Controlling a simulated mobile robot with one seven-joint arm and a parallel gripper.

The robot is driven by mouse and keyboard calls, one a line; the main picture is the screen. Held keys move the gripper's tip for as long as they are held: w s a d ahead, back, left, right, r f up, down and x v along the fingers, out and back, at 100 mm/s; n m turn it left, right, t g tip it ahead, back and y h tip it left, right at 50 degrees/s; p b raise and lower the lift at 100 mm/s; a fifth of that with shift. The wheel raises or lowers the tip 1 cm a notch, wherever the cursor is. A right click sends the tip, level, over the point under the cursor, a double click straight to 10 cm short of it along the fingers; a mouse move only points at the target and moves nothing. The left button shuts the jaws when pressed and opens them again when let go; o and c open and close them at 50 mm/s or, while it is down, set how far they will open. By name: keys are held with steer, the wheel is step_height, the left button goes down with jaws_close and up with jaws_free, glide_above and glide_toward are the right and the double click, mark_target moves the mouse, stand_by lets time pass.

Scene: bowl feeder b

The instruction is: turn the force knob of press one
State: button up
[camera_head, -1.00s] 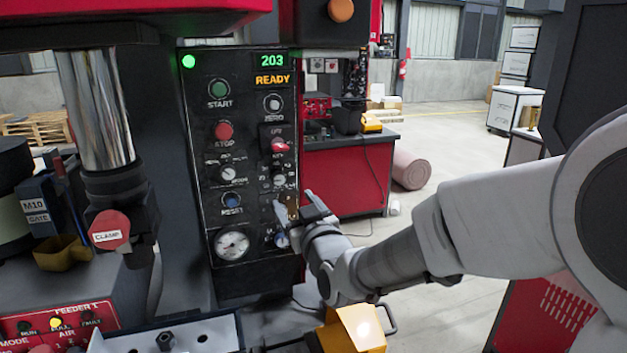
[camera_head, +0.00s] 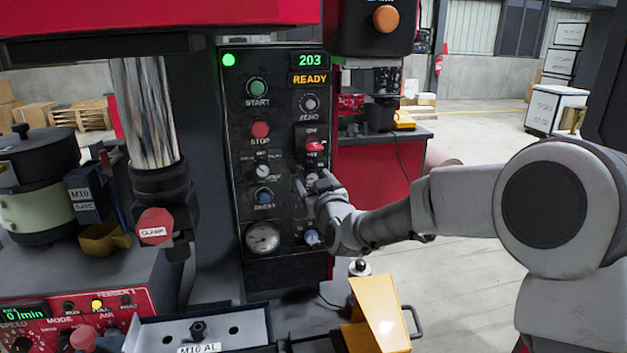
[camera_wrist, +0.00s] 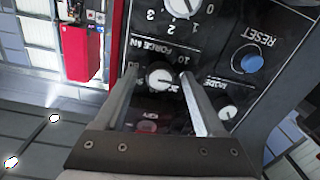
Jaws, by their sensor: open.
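Press one's black control panel (camera_head: 285,215) stands upright at the middle of the head view, its display reading 203 and READY. The force knob (camera_wrist: 160,77), small and round with a white pointer, sits beside the upside-down label FORCE kN in the wrist view. My gripper (camera_wrist: 158,75) is open there, one finger on each side of the knob. I cannot tell whether either finger touches it. In the head view my gripper (camera_head: 317,184) is at the panel's right side, partly covering the force knob's area.
Nearby on the panel are a mode knob (camera_wrist: 228,112), the blue RESET button (camera_wrist: 250,63), a red switch (camera_head: 315,147) and a gauge (camera_head: 262,238). A yellow block (camera_head: 378,312) with a handle stands below my arm. The clamp knob (camera_head: 155,226) is left of the panel.

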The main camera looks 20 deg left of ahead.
jaws_close()
steer(key=shift+f+m+b, duration=0.15)
steer(key=shift+m+b, duration=0.15)
steer(key=shift+b, duration=0.3)
steer(key=m+b, duration=0.7)
steer(key=b, duration=0.2)
steer(key=shift+b, duration=0.4)
steer(key=shift+m+b, duration=0.3)
steer(key=shift+m, duration=0.3)
